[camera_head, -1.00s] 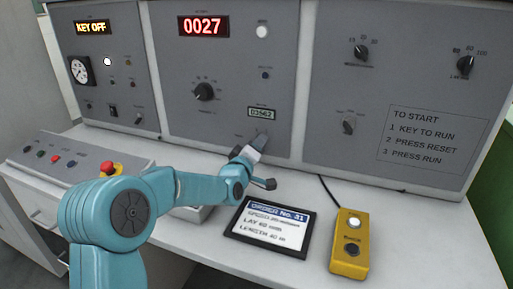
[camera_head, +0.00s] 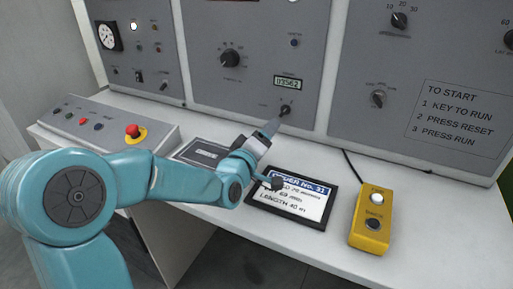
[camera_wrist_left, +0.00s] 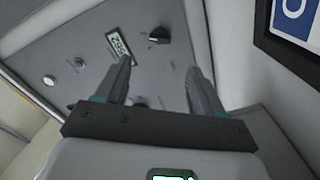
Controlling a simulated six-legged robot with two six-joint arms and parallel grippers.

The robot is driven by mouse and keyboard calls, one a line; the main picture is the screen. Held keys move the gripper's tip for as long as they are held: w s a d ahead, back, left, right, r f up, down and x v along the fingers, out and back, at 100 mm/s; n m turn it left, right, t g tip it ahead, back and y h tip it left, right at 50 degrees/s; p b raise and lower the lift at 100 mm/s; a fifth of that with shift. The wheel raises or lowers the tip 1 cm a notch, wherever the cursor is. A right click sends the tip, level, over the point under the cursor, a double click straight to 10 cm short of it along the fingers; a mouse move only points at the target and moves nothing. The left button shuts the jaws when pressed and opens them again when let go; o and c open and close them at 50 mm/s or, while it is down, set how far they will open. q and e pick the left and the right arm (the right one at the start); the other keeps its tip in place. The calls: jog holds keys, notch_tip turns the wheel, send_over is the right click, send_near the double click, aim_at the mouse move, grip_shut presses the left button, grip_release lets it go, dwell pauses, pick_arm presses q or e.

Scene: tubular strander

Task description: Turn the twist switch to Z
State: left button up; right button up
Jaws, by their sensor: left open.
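The small dark knob (camera_head: 285,109) sits low on the middle panel, under the counter display. It shows in the left wrist view (camera_wrist_left: 160,35), beyond the left fingertip. A second small knob (camera_head: 378,99) with small labels sits on the right panel. The labels by both knobs are too small to read, so I cannot tell which is the twist switch or where it points. My left gripper (camera_head: 271,127) is close to the middle panel, just below and left of the first knob. Its fingers are spread and empty in the wrist view (camera_wrist_left: 160,80). My right gripper is not in view.
An order card (camera_head: 292,198) and a yellow two-button box (camera_head: 371,220) lie on the white desk. A red emergency button (camera_head: 133,131) stands on a sloped console at left. The counter display (camera_head: 288,83) is above the gripper. A cable runs behind the yellow box.

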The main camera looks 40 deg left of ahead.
pick_arm(q)
jog(key=v, duration=0.5)
jog(key=shift+s, duration=0.15)
dwell(0.4)
